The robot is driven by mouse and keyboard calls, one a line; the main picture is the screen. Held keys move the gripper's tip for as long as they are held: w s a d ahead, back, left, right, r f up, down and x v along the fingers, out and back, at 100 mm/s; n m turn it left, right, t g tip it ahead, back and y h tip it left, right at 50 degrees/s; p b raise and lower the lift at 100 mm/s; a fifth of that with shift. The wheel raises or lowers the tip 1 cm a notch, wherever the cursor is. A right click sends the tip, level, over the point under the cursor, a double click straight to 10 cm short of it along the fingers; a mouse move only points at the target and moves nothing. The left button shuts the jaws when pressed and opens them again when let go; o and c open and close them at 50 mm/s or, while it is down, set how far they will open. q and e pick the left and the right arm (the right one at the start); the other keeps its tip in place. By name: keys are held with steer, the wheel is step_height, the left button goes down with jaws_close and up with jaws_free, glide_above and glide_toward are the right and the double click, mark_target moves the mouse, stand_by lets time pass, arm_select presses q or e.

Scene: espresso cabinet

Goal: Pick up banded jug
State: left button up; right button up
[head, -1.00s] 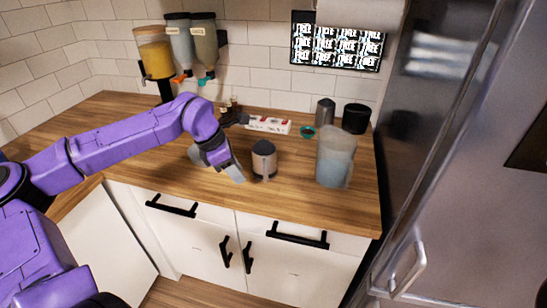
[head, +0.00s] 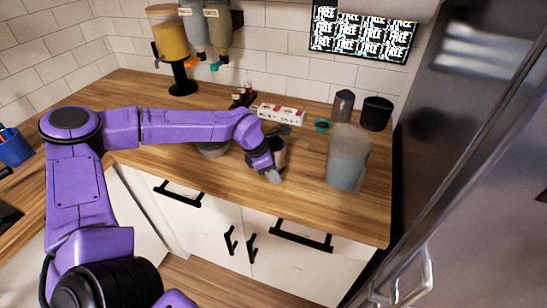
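The banded jug (head: 280,152) is a small dark and light grey vessel on the wooden counter. It stands upright, left of the large translucent pitcher. In the head view my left gripper (head: 266,171) reaches in from the left and is at the jug, covering much of its front and left side. One grey fingertip shows low in front of the jug. The other finger is hidden, so I cannot tell whether the fingers touch the jug or are closed on it. My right gripper is not in view.
The translucent pitcher (head: 348,160) stands to the right. Behind are a grey metal jug (head: 343,105), a black container (head: 376,114), a teal item (head: 322,125) and a white box (head: 281,114). A grey bowl-like item (head: 213,149) is partly under my arm. The counter's front strip is clear.

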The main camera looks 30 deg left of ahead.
arm_select(q)
steer(key=shift+f, duration=0.25)
steer(key=shift+s, duration=0.1)
jaws_close()
steer(key=shift+r, duration=0.1)
